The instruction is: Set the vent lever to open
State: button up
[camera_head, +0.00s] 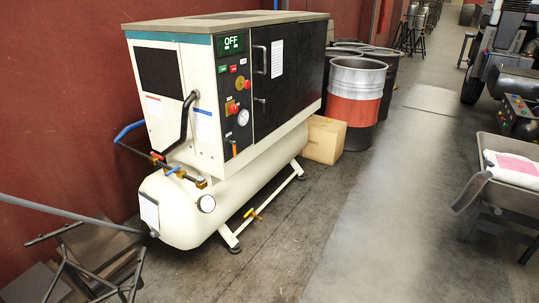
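A cream compressor (180,100) with a black front stands on a horizontal tank (185,222) by the red wall. Several small levers show, and I cannot tell which is the vent lever. A yellow lever (252,213) sits low under the tank. A blue lever (176,171) and a red one (157,155) sit on the brass fittings above the tank. A small orange lever (234,146) sits on the control panel, below the gauge (243,117). The panel display (231,44) reads OFF. The levers' settings are too small to read. My gripper is not in view.
A cardboard box (324,140) and a red-and-grey drum (356,100) stand right of the compressor. A wheelbarrow (510,190) stands at the right edge. Metal frames (80,265) lie front left. The floor (390,210) between is clear.

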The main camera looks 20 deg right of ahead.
aim_at(234, 143)
jog(key=z, duration=0.1)
jog(key=k, duration=0.6)
jog(key=z, duration=0.6)
jog(key=i, duration=1.95)
jog(key=u, duration=0.65)
jog(key=i, duration=0.55)
jog(key=u, duration=0.15)
